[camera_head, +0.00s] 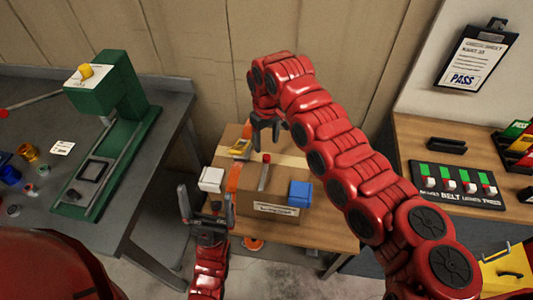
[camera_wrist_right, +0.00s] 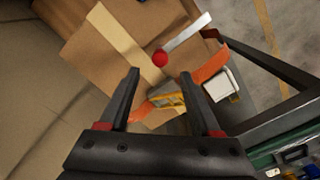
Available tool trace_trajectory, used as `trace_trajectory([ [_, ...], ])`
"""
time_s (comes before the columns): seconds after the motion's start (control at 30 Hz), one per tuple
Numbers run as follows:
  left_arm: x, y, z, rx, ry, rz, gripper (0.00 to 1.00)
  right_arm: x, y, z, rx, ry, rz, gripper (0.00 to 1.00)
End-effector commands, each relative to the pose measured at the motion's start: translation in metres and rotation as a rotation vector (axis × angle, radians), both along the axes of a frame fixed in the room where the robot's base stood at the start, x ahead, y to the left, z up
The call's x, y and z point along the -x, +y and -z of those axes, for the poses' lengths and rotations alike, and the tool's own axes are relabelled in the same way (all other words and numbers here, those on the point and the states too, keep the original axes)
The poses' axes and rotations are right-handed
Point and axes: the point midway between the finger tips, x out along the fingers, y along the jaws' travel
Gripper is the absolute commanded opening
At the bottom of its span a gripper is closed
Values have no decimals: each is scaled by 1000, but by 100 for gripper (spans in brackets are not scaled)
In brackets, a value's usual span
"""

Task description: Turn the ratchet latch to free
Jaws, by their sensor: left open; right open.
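A cardboard box (camera_head: 282,161) stands on a wooden bench, with an orange strap (camera_head: 234,178) over its left part. A yellow buckle-like piece (camera_head: 240,148) sits on the strap; it also shows in the wrist view (camera_wrist_right: 168,99). A silver lever (camera_head: 263,180) with a red knob (camera_head: 266,158) lies on the box top; the knob also shows in the wrist view (camera_wrist_right: 160,58). I cannot tell which is the ratchet latch. My right gripper (camera_head: 265,144) is open and empty above the box's back, near the yellow piece. My left gripper (camera_head: 206,191) is open at the box's front left.
A white block (camera_head: 211,180) and a blue block (camera_head: 300,193) sit at the box's left and right. A green press (camera_head: 117,85) stands on the grey table at left. A switch panel (camera_head: 453,182) lies on the right bench. A clipboard (camera_head: 476,58) hangs on the wall.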

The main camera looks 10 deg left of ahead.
Motion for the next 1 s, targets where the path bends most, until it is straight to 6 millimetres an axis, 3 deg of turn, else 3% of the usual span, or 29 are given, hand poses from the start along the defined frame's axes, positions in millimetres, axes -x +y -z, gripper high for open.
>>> trace_trajectory([
  [0.2,0,0,20,0,0,0,100,-1,0,-52,0,-7,-1,64],
  [0.4,0,0,21,0,0,0,100,-1,-1,-82,4,-4,-1,64],
  [0.63,0,0,24,0,0,0,100,-1,0,-103,2,-3,-1,64],
  [1.0,0,0,24,0,0,0,100,0,0,-107,1,1,-2,64],
])
